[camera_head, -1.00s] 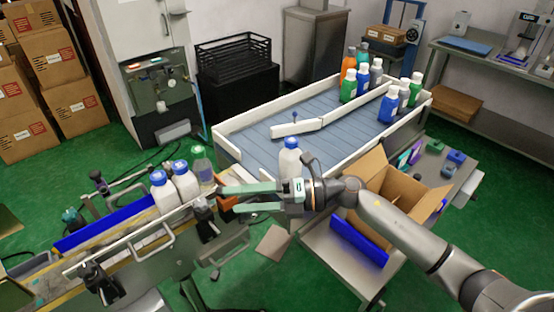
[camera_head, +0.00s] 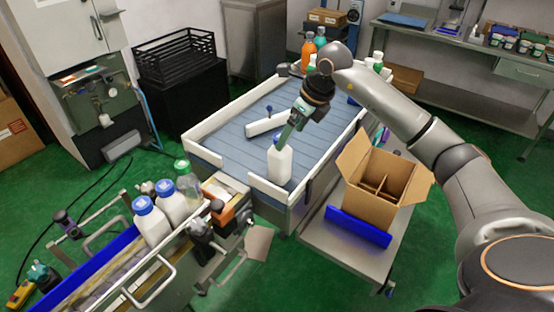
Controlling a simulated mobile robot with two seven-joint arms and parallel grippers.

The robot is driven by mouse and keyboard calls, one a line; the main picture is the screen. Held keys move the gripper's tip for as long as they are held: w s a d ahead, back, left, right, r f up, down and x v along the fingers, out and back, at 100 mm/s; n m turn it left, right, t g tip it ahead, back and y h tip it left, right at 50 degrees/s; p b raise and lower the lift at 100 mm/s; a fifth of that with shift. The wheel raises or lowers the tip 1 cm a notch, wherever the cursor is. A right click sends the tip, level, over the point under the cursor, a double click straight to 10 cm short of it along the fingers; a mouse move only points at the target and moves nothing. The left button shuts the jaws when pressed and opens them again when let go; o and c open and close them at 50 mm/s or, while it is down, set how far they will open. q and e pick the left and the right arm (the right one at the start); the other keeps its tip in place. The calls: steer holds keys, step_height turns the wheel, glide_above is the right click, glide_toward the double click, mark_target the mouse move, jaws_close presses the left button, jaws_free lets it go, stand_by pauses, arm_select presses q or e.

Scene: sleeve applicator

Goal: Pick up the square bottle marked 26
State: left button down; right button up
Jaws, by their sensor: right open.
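A white square-bodied bottle (camera_head: 280,168) stands upright at the near end of the blue roller table. No number can be read on it. My right gripper (camera_head: 284,139) comes down from above right, its greenish fingers at the bottle's top. The fingers hide the cap, and I cannot tell whether they touch it. The gripper is open. Two white bottles with blue caps (camera_head: 151,221) (camera_head: 172,203) and a grey-green bottle with a green cap (camera_head: 187,181) stand in a row on the conveyor at left. My left gripper is out of view.
The roller table (camera_head: 225,133) has white rails and a white diverter bar (camera_head: 265,126). Orange bottles (camera_head: 308,52) and others stand at its far end, partly behind my arm. An open divided carton (camera_head: 372,208) sits on a side table at right.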

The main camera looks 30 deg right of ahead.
mark_target(280, 155)
steer(key=p+x, duration=0.1)
steer(key=x, duration=0.8)
steer(key=shift+a+f, duration=0.2)
steer(key=shift+f, duration=0.1)
steer(key=shift+r, duration=0.1)
jaws_close()
stand_by(0.4)
